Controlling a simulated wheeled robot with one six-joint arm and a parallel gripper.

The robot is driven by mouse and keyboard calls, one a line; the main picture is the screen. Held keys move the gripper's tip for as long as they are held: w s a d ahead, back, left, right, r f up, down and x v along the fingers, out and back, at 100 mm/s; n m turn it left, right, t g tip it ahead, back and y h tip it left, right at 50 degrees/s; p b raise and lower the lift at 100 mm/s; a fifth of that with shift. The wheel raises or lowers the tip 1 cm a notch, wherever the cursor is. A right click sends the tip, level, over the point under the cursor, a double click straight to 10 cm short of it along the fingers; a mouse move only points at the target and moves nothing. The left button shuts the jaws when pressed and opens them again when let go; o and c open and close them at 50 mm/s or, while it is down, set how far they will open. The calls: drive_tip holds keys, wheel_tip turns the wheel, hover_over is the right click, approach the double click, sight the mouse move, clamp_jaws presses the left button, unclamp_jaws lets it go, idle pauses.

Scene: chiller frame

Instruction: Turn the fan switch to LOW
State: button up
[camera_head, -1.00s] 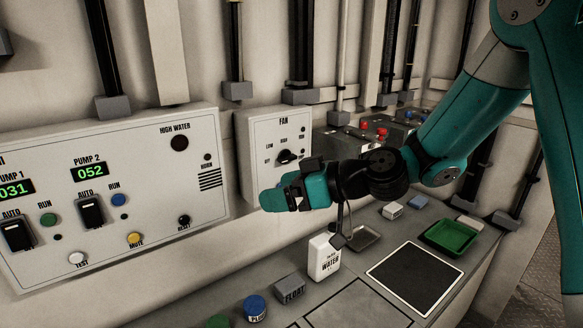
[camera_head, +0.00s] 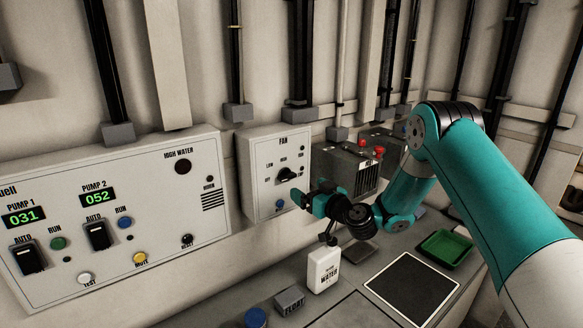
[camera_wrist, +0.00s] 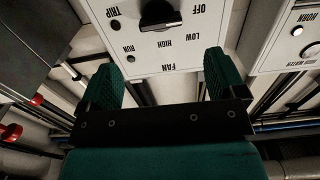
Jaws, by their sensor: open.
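The fan switch (camera_head: 286,174) is a black rotary knob on the white fan panel (camera_head: 262,205), with OFF, LOW and HIGH marked around it. In the wrist view, seen upside down, the knob (camera_wrist: 158,14) shows at the top edge, partly cut off; I cannot tell for sure which mark it points to. My gripper (camera_head: 307,201) is just to the lower right of the knob in the head view, apart from it. In the wrist view its two fingers (camera_wrist: 163,82) are spread wide with nothing between them, and the knob lies beyond them.
The pump panel (camera_head: 120,245) with switches and lamps stands to the left of the fan panel. A grey box (camera_head: 345,168) with red knobs is on the right.

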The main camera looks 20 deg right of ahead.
sight(290, 178)
drive_tip(key=p+x, duration=0.3)
drive_tip(key=x, duration=0.5)
drive_tip(key=shift+w+a+p, duration=0.15)
drive_tip(key=shift+w+p, duration=0.1)
drive_tip(key=shift+p, duration=0.05)
drive_tip(key=c, duration=0.9)
